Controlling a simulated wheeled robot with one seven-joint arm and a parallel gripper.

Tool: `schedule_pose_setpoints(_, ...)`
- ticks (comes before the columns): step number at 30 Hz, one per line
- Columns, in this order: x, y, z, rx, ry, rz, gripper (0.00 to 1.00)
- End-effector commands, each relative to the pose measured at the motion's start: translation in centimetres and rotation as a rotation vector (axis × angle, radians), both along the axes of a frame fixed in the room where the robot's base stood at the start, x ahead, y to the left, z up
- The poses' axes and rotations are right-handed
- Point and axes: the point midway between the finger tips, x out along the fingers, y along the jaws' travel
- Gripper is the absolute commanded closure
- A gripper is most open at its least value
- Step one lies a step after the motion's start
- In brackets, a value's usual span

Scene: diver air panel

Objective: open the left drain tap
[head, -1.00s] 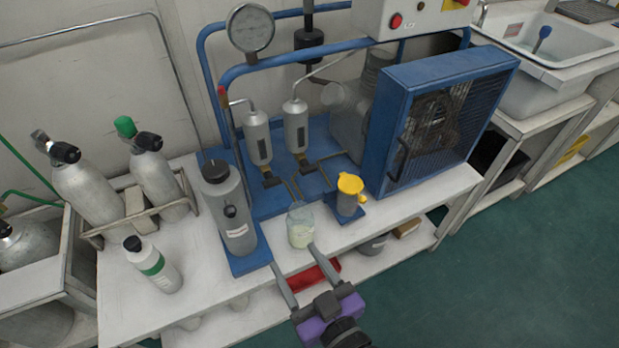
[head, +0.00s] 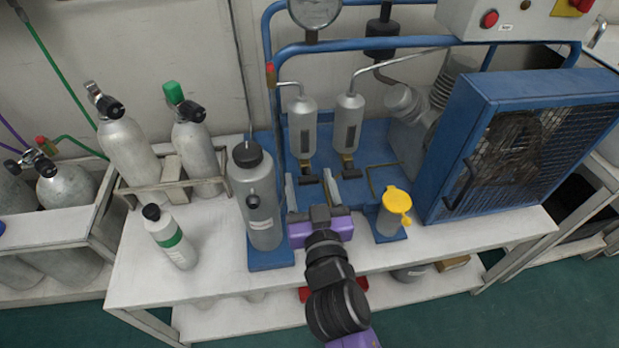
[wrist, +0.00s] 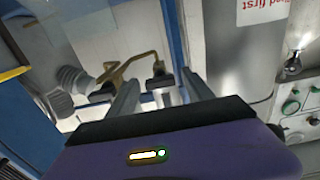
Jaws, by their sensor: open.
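The left drain tap, with a dark handle (head: 307,178), hangs below the left grey separator bottle (head: 302,130). My gripper (head: 309,179) is open, with one finger on each side of this handle in the head view. In the wrist view the handle (wrist: 160,82) shows between the two fingertips (wrist: 162,78), and I see no contact. The right drain tap (head: 350,172), under the right separator bottle (head: 348,122), lies just outside my right finger. In the wrist view its dark handle (wrist: 102,92) is left of the fingers, beside a brass pipe.
A tall grey canister (head: 258,200) stands close left of my gripper. A yellow-topped cup (head: 394,212) is at right, before the blue fan guard (head: 500,150). A green-banded bottle (head: 170,238) stands on the white bench (head: 220,290). The glass jar is hidden.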

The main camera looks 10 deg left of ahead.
Motion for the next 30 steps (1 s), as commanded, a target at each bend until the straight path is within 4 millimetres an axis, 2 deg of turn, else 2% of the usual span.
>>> schedule_pose_setpoints(4, 0.85, 0.26, 0.01, 0.0, 0.0, 0.0, 0.4)
schedule_pose_setpoints(12, 0.96, 0.25, -0.02, 0.0, 0.0, 0.0, 0.4)
schedule_pose_setpoints(21, 0.94, 0.25, -0.02, 0.0, 0.0, 0.0, 0.99)
schedule_pose_setpoints(30, 0.93, 0.26, 0.02, -0.032, -0.008, 0.0, 1.0)
